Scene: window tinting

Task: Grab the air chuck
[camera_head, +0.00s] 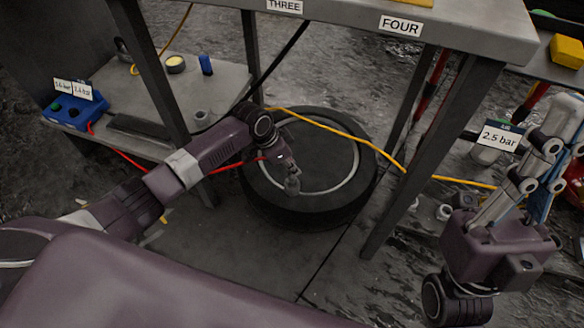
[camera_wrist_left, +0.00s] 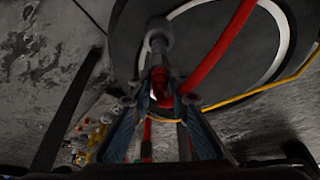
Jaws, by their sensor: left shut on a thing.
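The air chuck (camera_wrist_left: 158,44) is a grey metal piece with a red part at its lower end. In the left wrist view it stands between the two fingers of my left gripper (camera_wrist_left: 163,100), which are shut on it. A red hose (camera_wrist_left: 222,45) runs close beside it. In the head view my left gripper (camera_head: 291,180) is over the wheel, and the chuck is too small to make out clearly there. My right gripper (camera_head: 548,178) is at the right edge, and I cannot tell how far its fingers are apart.
A black tyre (camera_head: 265,208) lies under the table labelled FOUR (camera_head: 465,28); a yellow hose (camera_head: 340,132) crosses it. A table leg (camera_head: 420,165) stands to its right. A shelf (camera_head: 225,85) at left holds a blue gauge box (camera_head: 75,112). A 2.5 bar sign (camera_head: 501,138) is at right.

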